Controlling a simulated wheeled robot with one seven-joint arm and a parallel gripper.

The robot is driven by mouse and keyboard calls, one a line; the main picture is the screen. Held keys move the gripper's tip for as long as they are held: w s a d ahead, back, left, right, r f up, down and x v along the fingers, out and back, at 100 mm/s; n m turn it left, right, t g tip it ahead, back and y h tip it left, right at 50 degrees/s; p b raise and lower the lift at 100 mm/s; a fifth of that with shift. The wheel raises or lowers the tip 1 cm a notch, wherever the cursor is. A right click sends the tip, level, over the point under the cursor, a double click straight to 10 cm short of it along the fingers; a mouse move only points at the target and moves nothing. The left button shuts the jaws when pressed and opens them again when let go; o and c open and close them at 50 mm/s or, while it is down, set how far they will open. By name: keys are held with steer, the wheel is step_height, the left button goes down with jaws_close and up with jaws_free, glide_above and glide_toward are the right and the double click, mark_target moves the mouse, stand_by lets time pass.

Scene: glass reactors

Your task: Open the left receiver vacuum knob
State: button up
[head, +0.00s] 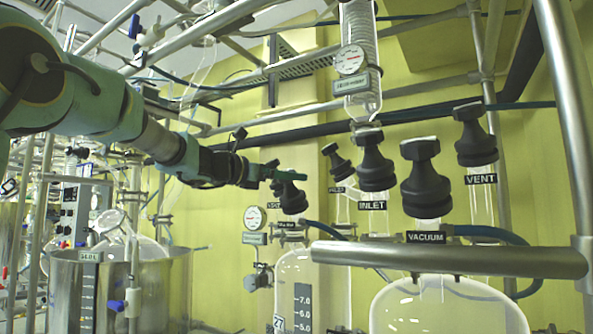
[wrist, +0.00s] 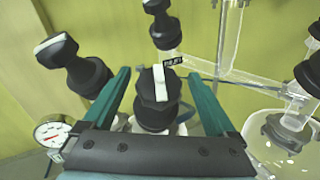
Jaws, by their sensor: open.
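A black vacuum knob (head: 291,197) stands above the left glass receiver (head: 302,280) in the head view; the small label under it is too blurred to read. My gripper (head: 277,176) is at this knob, coming from the left. In the wrist view the knob (wrist: 158,110), with a pale bar on top, lies between the two green fingers of my gripper (wrist: 157,74). The fingers are open, one on each side, with visible gaps. The knob's lower part is partly hidden by the gripper body.
In the wrist view, one black knob (wrist: 72,65) stands close left and another (wrist: 162,25) behind. In the head view, the right vessel carries inlet (head: 373,168), vacuum (head: 425,180) and vent (head: 474,140) knobs. A steel rail (head: 450,260) crosses in front.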

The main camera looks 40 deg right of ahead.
steer(key=shift+s+d+p, duration=0.1)
steer(key=shift+d+p, duration=0.3)
steer(key=shift+d, duration=1.15)
steer(key=c, duration=1.4)
